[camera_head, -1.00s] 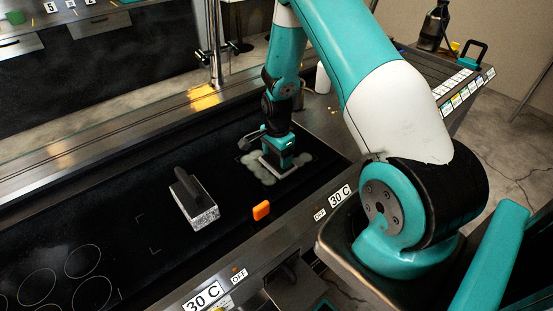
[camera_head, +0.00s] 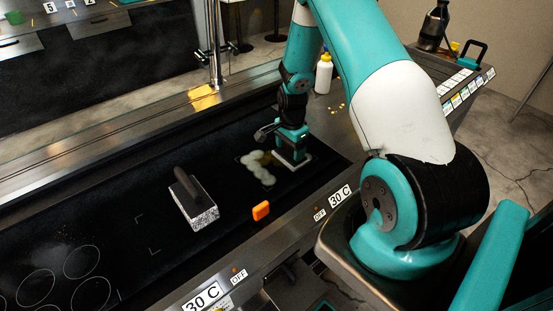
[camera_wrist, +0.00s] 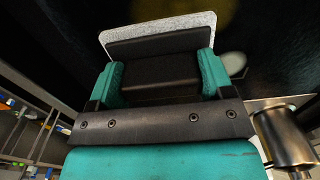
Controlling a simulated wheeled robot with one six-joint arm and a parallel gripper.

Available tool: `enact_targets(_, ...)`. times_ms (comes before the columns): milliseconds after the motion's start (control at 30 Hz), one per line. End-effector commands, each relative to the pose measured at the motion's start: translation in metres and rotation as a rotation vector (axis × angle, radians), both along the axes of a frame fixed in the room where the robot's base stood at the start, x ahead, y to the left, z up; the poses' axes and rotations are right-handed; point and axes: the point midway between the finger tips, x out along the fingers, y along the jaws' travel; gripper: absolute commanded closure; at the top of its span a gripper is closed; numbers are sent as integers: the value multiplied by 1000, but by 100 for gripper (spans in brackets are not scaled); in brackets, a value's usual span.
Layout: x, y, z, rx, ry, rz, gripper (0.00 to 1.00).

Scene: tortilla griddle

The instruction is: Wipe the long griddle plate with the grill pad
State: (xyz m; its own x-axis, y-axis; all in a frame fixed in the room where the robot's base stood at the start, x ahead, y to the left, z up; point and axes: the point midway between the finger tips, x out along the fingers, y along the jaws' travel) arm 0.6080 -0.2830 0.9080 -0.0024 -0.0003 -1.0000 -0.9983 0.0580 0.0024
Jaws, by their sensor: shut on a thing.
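My gripper (camera_head: 291,146) is low over the right end of the long black griddle plate (camera_head: 120,190). In the wrist view my gripper (camera_wrist: 158,76) is shut on the black handle of the grill pad, with a teal finger on each side. The grey grill pad (camera_wrist: 205,21) sticks out beyond the handle. In the head view the grill pad (camera_head: 301,164) is a thin pale edge under my gripper, at the plate; exact contact cannot be told. Pale, partly yellowish patches (camera_head: 257,166) lie on the plate just left of the pad, within a thin marked outline.
A speckled block with a black handle (camera_head: 199,209) stands on the plate left of the patches. An orange piece (camera_head: 261,211) sits at the front edge. A white bottle (camera_head: 323,76) stands behind my arm. A metal post (camera_head: 214,45) rises at the back.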

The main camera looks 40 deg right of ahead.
Motion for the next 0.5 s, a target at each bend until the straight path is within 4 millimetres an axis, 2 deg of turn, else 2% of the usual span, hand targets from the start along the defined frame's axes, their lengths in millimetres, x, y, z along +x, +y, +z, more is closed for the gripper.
enact_targets(167,1,-3,0,0,-1,-1,52)
enact_targets(500,-1,-29,-3,0,-1,0,52)
